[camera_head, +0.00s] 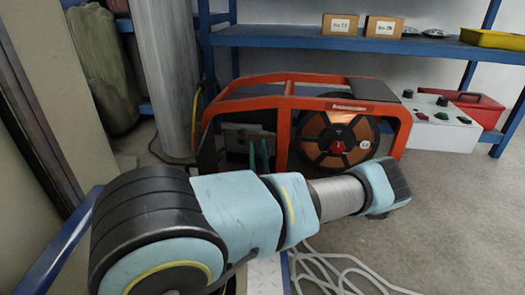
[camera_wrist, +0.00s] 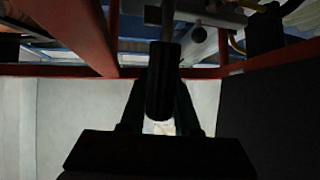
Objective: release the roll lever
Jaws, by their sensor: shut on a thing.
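In the wrist view a lever with a black rounded grip (camera_wrist: 163,68) on a grey rod runs down from the top middle. My gripper (camera_wrist: 161,90) has its two dark fingers on either side of this grip, shut on it. In the head view the orange-framed welding machine (camera_head: 285,120) stands on the floor behind my arm, with a dark reel and a red knob at its right. Two slim green upright parts (camera_head: 258,156) show inside its frame; I cannot tell whether they are my fingers. The lever is not clear in the head view.
Red-brown frame bars (camera_wrist: 85,35) pass close around my gripper in the wrist view. A grey control box (camera_head: 432,122) and a red case (camera_head: 470,105) stand right of the machine. A blue shelf (camera_head: 300,38) with small boxes is behind. Pale hoses (camera_head: 335,268) lie on the floor in front.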

